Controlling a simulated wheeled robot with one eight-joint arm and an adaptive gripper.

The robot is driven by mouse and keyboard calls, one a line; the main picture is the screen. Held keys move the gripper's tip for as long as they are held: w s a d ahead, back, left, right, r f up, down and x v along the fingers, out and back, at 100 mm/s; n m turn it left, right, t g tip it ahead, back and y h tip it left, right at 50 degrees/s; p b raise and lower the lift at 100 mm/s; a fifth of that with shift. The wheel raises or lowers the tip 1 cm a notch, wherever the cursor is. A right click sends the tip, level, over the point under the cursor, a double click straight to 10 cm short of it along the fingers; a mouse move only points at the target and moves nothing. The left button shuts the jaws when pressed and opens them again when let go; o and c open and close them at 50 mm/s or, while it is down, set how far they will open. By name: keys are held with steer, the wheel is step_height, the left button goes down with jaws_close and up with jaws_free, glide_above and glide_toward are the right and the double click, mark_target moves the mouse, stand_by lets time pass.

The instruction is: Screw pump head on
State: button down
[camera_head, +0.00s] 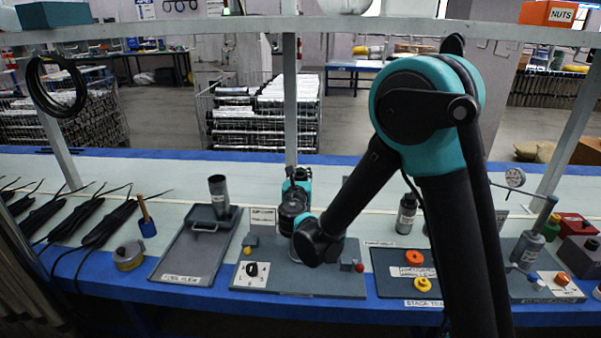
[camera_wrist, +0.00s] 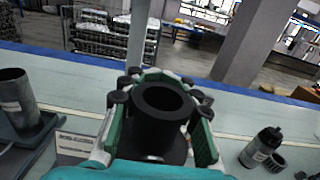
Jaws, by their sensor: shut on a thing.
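My gripper (camera_wrist: 160,112) has its green-padded fingers shut on a dark hollow cylinder, which looks like the pump head (camera_wrist: 158,126). The cylinder is upright, its open round end facing the wrist camera. A wider dark round part shows just below it; I cannot tell whether the two are threaded together or only touching. In the head view my gripper (camera_head: 299,185) is around the dark cylinder (camera_head: 291,207) above the grey plate (camera_head: 300,278), partly hidden by my arm. The plate carries a black knob on a white dial (camera_head: 251,272).
A grey tray (camera_head: 185,262) with an upright tube (camera_head: 218,197) is to the left. To the right are a tray (camera_head: 385,284) with orange and yellow rings, a dark bottle (camera_head: 407,213) and a grey stand (camera_head: 530,248). Dark tools lie at far left.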

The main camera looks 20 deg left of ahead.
steer(key=shift+f, duration=1)
stand_by(0.4)
steer(key=c, duration=1)
jaws_free()
steer(key=shift+s, duration=0.1)
steer(key=v, duration=1.1)
steer(key=shift+s+f, duration=0.1)
steer(key=shift+s, duration=0.25)
